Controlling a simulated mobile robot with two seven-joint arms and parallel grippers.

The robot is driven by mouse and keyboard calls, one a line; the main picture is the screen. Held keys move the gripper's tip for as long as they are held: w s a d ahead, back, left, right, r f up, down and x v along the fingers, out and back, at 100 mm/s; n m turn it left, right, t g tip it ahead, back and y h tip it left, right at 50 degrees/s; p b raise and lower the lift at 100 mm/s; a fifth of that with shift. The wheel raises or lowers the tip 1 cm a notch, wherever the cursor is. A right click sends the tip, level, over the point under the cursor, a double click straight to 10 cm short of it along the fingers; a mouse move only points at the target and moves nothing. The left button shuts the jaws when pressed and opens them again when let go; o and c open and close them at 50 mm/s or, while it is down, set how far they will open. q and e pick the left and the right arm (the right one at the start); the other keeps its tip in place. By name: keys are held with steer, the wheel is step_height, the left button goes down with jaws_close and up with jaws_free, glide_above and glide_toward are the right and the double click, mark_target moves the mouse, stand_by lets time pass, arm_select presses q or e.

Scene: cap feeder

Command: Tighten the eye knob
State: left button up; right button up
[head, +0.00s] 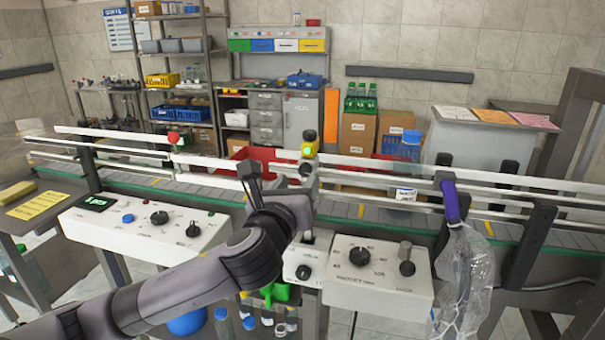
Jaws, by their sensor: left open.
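A small sensor head (309,150), yellow and black with a lit green spot, stands on a post at the middle of the conveyor rail. A grey clamp or bracket (306,171) sits just under it. I cannot tell for certain which part is the eye knob. My left arm comes in from the lower left and bends up in front of the conveyor. My left gripper (248,172) is open, dark, and left of the sensor post, apart from it in the picture. It looks empty. My wrist hides part of the conveyor and post. My right gripper is not in view.
The conveyor (390,218) with white guide rails runs across. White control boxes with black knobs stand in front, left (140,235) and right (375,295). A clear plastic bag (462,275) hangs at the right from a purple part (450,200). Bottles (224,322) stand below.

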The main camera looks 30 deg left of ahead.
mark_target(304, 173)
arm_select(q)
steer(key=shift+x, duration=2.15)
steer(key=shift+d, duration=0.1)
jaws_close()
